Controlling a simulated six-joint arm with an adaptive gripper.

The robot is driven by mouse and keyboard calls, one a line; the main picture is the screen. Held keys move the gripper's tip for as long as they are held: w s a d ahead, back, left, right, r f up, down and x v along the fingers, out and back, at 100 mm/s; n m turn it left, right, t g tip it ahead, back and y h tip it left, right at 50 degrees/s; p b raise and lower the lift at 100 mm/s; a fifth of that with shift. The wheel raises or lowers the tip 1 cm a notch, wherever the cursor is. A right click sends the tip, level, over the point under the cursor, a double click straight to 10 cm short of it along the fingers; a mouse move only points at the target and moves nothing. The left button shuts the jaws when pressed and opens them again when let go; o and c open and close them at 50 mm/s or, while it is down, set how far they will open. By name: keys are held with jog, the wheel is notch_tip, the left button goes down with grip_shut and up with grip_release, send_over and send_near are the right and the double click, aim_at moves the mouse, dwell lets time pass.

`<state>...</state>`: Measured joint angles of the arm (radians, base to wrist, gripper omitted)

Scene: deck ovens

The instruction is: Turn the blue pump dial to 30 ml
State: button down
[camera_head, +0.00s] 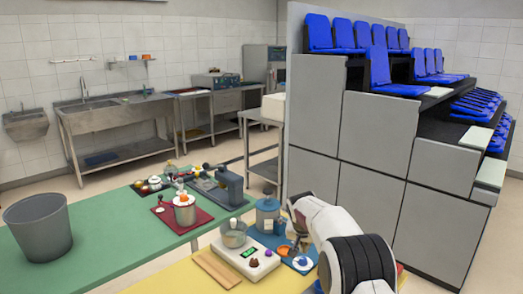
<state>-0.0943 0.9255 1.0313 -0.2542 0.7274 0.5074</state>
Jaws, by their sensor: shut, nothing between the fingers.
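A white device (246,257) with a small green display stands on the table at the lower middle. It bears a grey metal bowl, a purple knob (268,253) and a red knob (254,263). A small pale disc with a blue part (300,263) lies right of the device. I cannot tell which of these is the blue pump dial, and no scale is readable. My white and black arm comes in from the lower right. My gripper (296,243) shows only as a small dark part below the arm's end, close above the pale disc. It is shut and empty; contact is unclear.
A blue-grey canister (267,216) and an orange cup (282,251) stand close to my gripper. A red mat (166,218) with a steel pot and a dark grey machine (229,188) are further left.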

aim_at(301, 266)
jog(key=shift+f, duration=0.15)
jog(key=shift+f, duration=3.35)
jog(key=shift+w, duration=0.35)
jog(key=shift+a+f, duration=0.1)
jog(key=shift+a, duration=0.15)
jog(key=shift+s+a, duration=0.1)
jog(key=shift+s, duration=0.25)
jog(key=shift+r, duration=3.1)
